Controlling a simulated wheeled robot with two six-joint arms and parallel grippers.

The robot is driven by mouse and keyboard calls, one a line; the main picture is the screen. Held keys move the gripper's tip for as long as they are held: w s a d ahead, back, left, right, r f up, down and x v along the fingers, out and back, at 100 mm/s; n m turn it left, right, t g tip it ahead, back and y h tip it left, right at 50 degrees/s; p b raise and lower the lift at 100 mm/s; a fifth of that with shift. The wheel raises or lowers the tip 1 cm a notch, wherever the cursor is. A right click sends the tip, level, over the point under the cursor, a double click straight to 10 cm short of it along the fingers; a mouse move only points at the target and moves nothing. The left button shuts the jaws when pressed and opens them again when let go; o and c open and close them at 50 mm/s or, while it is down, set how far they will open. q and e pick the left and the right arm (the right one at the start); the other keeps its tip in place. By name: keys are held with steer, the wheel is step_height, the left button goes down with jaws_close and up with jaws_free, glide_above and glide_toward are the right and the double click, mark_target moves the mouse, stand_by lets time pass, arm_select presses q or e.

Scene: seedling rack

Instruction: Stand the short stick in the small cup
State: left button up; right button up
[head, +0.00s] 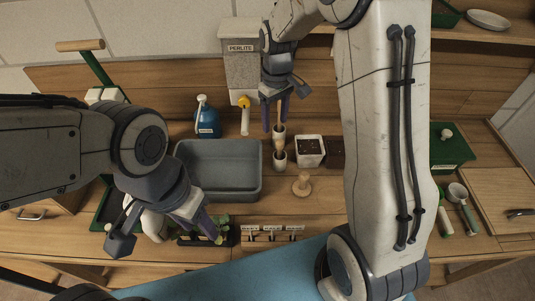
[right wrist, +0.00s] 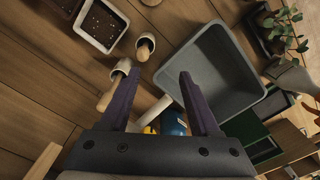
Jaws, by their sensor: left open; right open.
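Two small pale cups stand right of the grey tub, a back cup (head: 280,130) and a front cup (head: 281,161). A wooden stick stands in each, also in the right wrist view. The front cup's stick (right wrist: 144,50) looks shorter and leans; the back cup's stick (right wrist: 106,94) looks longer. I cannot tell which cup is smaller. My right gripper (head: 275,128) is open, pointing down at the back cup; the back stick appears near its left finger in the right wrist view. My left gripper (head: 212,232) is open and empty near the seedlings at the front.
The grey tub (head: 218,196) lies left of the cups, a white soil pot (head: 310,146) right of them. Behind are a blue bottle (head: 207,122) and the perlite dispenser (head: 240,65). Seedlings (head: 222,222) and labels (head: 272,233) line the front.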

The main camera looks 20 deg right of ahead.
steer(key=s+a+r+n, duration=0.1)
steer(key=s+a+r, duration=0.2)
steer(key=s+a, duration=0.35)
steer(key=s+a+r+n, duration=0.1)
steer(key=s+a+r, duration=0.2)
steer(key=s+a, duration=0.35)
steer(key=s, duration=1.4)
steer(key=shift+n+y, duration=0.3)
steer(key=shift+y, duration=0.1)
steer(key=shift+s+f, duration=0.1)
step_height(320, 180, down, 2)
steer(key=shift+f+b, duration=0.1)
steer(key=shift+b, duration=1)
